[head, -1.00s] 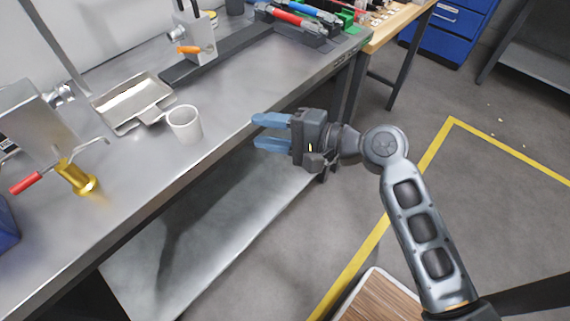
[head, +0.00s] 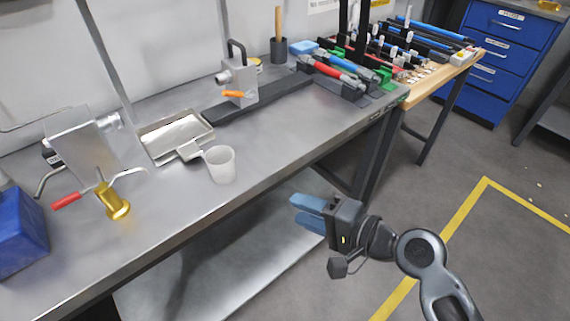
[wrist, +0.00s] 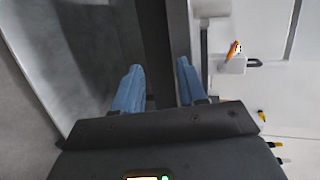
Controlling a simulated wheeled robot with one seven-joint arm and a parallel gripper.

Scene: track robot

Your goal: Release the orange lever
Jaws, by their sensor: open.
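The orange lever (head: 232,94) sticks out from the front of a small grey metal block (head: 243,84) with a dark handle on top. The block stands on a dark rail toward the back of the steel bench. The lever also shows in the wrist view (wrist: 235,49), right of my fingers. My gripper (head: 303,212) is open and empty, with blue fingers. It is off the bench's front edge, nearer to me than the lever and well apart from it. In the wrist view my gripper (wrist: 158,82) has the dark bench edge between its fingers.
The bench between cup and tools is clear.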

